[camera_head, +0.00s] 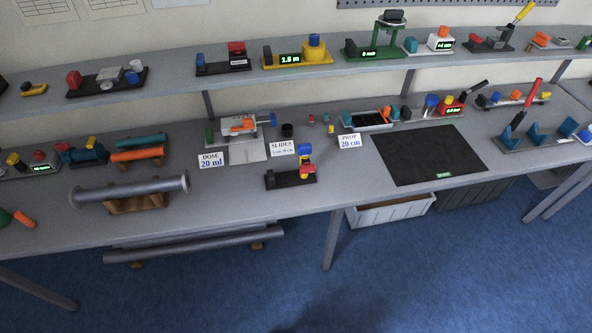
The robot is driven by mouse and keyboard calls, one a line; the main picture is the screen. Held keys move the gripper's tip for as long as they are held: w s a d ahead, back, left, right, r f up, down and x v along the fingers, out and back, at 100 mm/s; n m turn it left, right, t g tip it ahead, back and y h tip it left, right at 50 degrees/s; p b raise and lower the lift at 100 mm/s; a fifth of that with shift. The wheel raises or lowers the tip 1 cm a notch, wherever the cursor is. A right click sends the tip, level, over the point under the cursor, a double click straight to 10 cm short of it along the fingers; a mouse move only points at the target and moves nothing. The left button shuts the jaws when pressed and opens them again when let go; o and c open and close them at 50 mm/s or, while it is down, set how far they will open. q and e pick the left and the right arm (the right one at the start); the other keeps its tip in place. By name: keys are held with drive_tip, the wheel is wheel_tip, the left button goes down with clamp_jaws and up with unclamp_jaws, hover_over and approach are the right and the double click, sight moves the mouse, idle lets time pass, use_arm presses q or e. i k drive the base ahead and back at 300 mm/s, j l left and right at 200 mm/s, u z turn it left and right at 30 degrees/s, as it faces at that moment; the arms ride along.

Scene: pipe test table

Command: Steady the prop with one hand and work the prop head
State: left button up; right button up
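A small device that may be the prop (285,180) stands near the front edge of the table, just left of centre. It has a black base, red and yellow parts at its right end, and an upright blue head (304,149) on top. A card reading "PROP 20 cm" (349,141) stands behind it to the right. I cannot tell for certain which object the card refers to. Neither of my grippers is in view, and nothing is touching the device.
A black mat (430,155) lies to the right. Cards "DOSE 20 ml" (210,160) and "SLIDES" (282,148) stand behind the device. A grey pipe (130,188) rests on wooden supports at left. A shelf (290,78) with several devices runs above.

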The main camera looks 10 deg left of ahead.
sight(305, 149)
drive_tip(key=i+l+u, duration=0.1)
drive_tip(key=i+u, duration=0.25)
drive_tip(key=i+l+u, duration=0.35)
drive_tip(key=i, duration=0.15)
drive_tip(key=j, duration=0.1)
